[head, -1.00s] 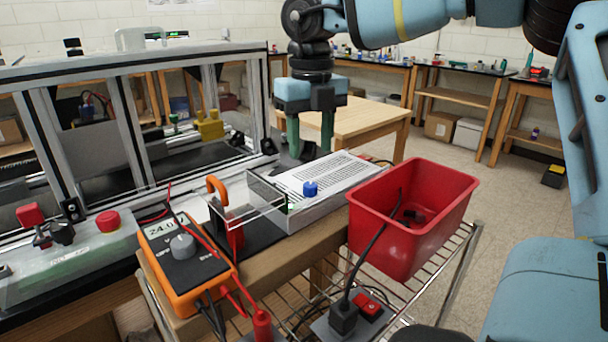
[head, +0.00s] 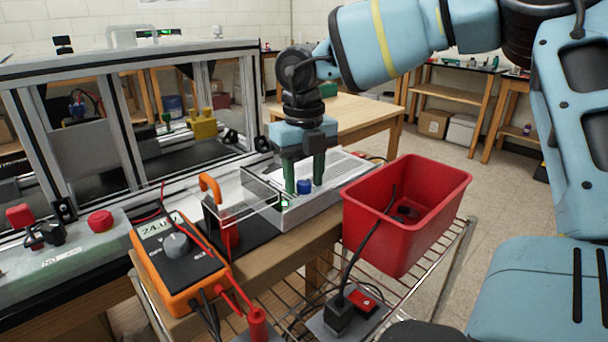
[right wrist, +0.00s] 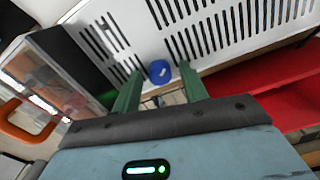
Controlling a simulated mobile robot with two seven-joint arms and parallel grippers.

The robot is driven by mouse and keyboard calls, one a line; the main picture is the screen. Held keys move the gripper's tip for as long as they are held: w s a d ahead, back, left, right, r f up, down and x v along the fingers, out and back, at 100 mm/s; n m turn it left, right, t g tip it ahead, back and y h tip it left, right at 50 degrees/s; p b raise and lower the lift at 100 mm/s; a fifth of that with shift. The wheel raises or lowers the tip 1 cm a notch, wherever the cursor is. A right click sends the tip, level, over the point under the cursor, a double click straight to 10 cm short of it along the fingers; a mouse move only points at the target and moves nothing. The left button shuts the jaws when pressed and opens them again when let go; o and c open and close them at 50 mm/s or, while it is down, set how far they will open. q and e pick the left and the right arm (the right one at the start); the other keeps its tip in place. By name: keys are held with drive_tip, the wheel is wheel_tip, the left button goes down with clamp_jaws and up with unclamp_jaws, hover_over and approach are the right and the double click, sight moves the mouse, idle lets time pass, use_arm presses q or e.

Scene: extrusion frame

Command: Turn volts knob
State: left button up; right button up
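The blue volts knob (head: 304,187) sits on the front of the white slotted power supply (head: 345,170), on the bench. My right gripper (head: 304,180) is just above and behind it in the head view, its two green fingers pointing down and spread apart. In the right wrist view, the blue knob (right wrist: 159,72) shows with a white mark, just beyond and between the open fingertips (right wrist: 160,85). I cannot tell whether the fingers touch it. My left gripper is not in view.
A red bin (head: 400,225) stands right of the supply. A clear cover (head: 245,195) stands at its left, beside an orange padlock-like hook (head: 210,188). An orange multimeter (head: 178,255) lies at the front left. An aluminium extrusion frame (head: 130,140) stands behind.

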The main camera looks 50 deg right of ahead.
drive_tip(key=c, duration=0.8)
drive_tip(key=shift+c, duration=0.2)
